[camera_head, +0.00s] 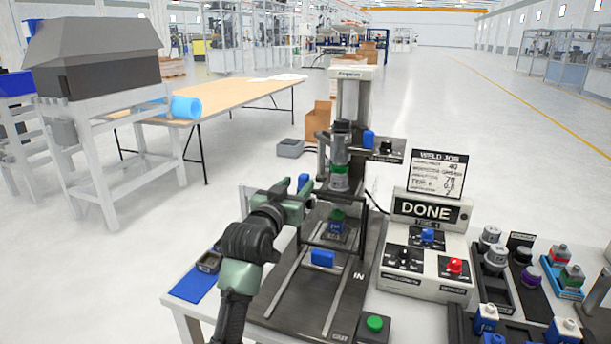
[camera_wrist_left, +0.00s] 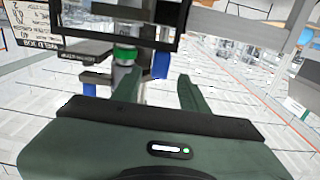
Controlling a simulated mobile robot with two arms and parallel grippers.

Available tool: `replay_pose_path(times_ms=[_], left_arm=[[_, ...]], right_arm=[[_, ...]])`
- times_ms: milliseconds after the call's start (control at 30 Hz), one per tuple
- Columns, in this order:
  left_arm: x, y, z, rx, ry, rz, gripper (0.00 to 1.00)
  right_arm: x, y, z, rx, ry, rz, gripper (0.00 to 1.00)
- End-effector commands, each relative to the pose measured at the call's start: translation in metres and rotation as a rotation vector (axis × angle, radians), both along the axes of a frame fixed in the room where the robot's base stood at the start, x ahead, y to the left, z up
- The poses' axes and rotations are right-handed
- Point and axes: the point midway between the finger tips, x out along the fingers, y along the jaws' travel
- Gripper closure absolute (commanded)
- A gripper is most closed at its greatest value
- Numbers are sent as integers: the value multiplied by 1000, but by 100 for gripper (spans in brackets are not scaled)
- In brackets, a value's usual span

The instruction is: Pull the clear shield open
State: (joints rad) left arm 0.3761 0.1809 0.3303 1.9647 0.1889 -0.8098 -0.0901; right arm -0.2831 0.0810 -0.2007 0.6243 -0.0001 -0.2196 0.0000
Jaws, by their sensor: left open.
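The welding station has a dark base with rails (camera_head: 290,290) and a column. The clear shield's dark frame (camera_head: 340,222) stands upright around a blue-and-green part (camera_head: 337,226) in the middle of the base; its clear pane is hard to make out. The dark frame also crosses the top of the left wrist view (camera_wrist_left: 110,38). A blue piece (camera_head: 303,181), perhaps a handle, shows by my left gripper (camera_head: 301,196) at the frame's left side. In the left wrist view a blue piece (camera_wrist_left: 161,65) lies beyond my open fingers, with nothing clearly between them. My right gripper is not in view.
A control box (camera_head: 420,260) with a DONE display stands right of the base. A green button (camera_head: 374,323) is at the front. Trays of several parts (camera_head: 500,275) fill the right. A blue mat (camera_head: 195,285) lies left. A wooden table (camera_head: 215,98) stands behind, with open floor around.

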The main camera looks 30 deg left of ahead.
Motion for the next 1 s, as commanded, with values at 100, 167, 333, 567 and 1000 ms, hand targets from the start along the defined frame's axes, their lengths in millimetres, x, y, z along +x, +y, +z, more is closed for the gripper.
replay_pose_path(times_ms=[100,167,333,567,1000], left_arm=[[20,5,2,0,1,0,56],[29,7,1,0,2,0,56],[45,11,1,1,1,0,56],[49,12,0,2,0,0,56],[49,12,0,1,1,0,100]], right_arm=[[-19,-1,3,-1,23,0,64],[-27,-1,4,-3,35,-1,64],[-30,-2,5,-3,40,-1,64],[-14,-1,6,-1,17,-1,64],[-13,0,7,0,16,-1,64]])
